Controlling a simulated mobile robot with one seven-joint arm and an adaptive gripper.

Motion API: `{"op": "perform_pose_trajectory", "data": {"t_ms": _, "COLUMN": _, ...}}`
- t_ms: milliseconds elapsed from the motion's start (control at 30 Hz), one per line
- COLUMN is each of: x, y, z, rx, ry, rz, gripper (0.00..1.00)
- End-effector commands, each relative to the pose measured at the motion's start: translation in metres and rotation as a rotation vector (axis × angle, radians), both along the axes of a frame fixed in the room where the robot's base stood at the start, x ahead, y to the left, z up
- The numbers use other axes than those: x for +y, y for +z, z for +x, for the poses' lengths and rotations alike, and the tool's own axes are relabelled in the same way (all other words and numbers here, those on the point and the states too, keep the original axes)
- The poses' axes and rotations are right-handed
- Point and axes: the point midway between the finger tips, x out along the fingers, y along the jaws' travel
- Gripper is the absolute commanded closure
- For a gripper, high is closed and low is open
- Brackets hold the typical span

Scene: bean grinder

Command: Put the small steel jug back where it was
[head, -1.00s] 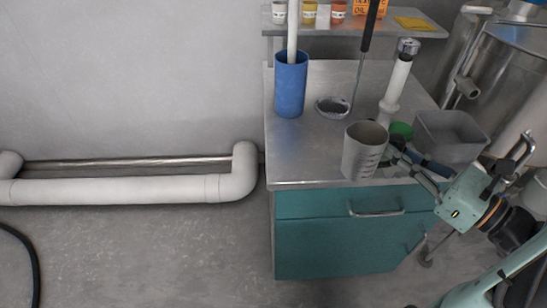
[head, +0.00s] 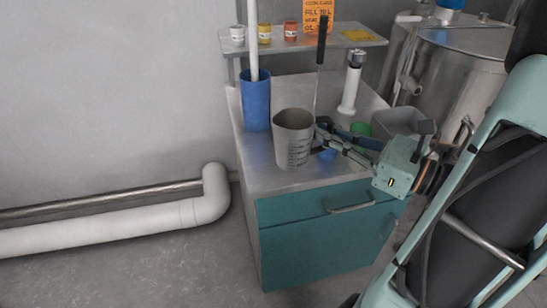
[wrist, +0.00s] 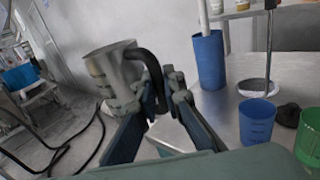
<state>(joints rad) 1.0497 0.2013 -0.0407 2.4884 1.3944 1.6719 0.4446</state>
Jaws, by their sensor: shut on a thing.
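The small steel jug (head: 293,140) is a grey, slightly tapered cup with measuring marks on its side. My gripper (head: 322,137) is shut on its dark handle (wrist: 146,66), with the jug to the left of the fingers. In the head view the jug appears upright over the front left part of the steel counter (head: 262,172). I cannot tell whether its base touches the counter. In the wrist view the jug (wrist: 108,75) looks clear of the counter, with floor behind it.
A tall blue container (head: 256,103) with a white rod stands just behind the jug. A blue cup (wrist: 257,122), a green cup (wrist: 308,138) and a ladle in a round dish (wrist: 258,88) stand on the counter. A grey bin (head: 390,122) is to the right. A shelf (head: 345,40) holds small jars.

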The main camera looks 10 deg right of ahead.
Motion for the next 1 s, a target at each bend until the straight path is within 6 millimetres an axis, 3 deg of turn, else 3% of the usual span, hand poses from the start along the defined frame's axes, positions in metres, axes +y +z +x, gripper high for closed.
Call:
{"op": "perform_pose_trajectory", "data": {"t_ms": 333, "x": 0.011, "y": -0.039, "z": 0.079, "rx": -0.002, "ry": 0.006, "rz": 0.003, "gripper": 1.0}}
{"op": "perform_pose_trajectory", "data": {"t_ms": 500, "x": 0.014, "y": -0.07, "z": 0.104, "rx": 0.0, "ry": 0.004, "rz": 0.005, "gripper": 1.0}}
{"op": "perform_pose_trajectory", "data": {"t_ms": 867, "x": 0.016, "y": -0.092, "z": 0.126, "rx": -0.002, "ry": 0.002, "rz": 0.003, "gripper": 1.0}}
{"op": "perform_pose_trajectory", "data": {"t_ms": 1000, "x": 0.016, "y": -0.114, "z": 0.129, "rx": 0.0, "ry": 0.0, "rz": 0.004, "gripper": 1.0}}
